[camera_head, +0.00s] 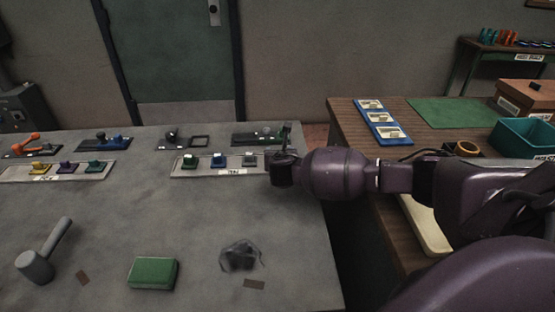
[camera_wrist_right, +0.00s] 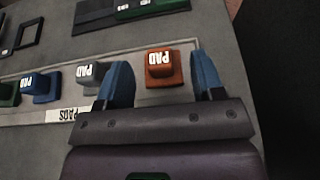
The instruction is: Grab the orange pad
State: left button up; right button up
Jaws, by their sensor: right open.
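The orange pad (camera_wrist_right: 163,70) is a small block labelled PAD at the right end of a pale rack (camera_wrist_right: 55,127) in the right wrist view. In the head view it is hidden behind my right gripper (camera_head: 284,155). In the wrist view the two blue fingers of my right gripper (camera_wrist_right: 162,80) are spread, one on each side of the orange pad, with visible gaps. A grey pad (camera_wrist_right: 92,75), a blue pad (camera_wrist_right: 40,88) and a green pad (camera_wrist_right: 8,95) stand left of it on the same rack. My left gripper is not in view.
A hammer (camera_head: 42,255), a green block (camera_head: 152,272) and a dark tangled item (camera_head: 239,256) lie at the front of the grey table (camera_head: 190,220). Another rack (camera_head: 55,171) stands left. A wooden table (camera_head: 345,118) with a teal bin (camera_head: 525,138) is at right.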

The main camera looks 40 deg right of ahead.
jog(key=w, duration=0.1)
jog(key=w+d+f+b, duration=0.1)
jog(key=w+f, duration=0.1)
jog(key=shift+d+f, duration=0.2)
jog(key=shift+d, duration=0.05)
jog(key=shift+w+d, duration=0.2)
jog(key=shift+w, duration=0.05)
jog(key=shift+r, duration=0.1)
jog(key=c, duration=1)
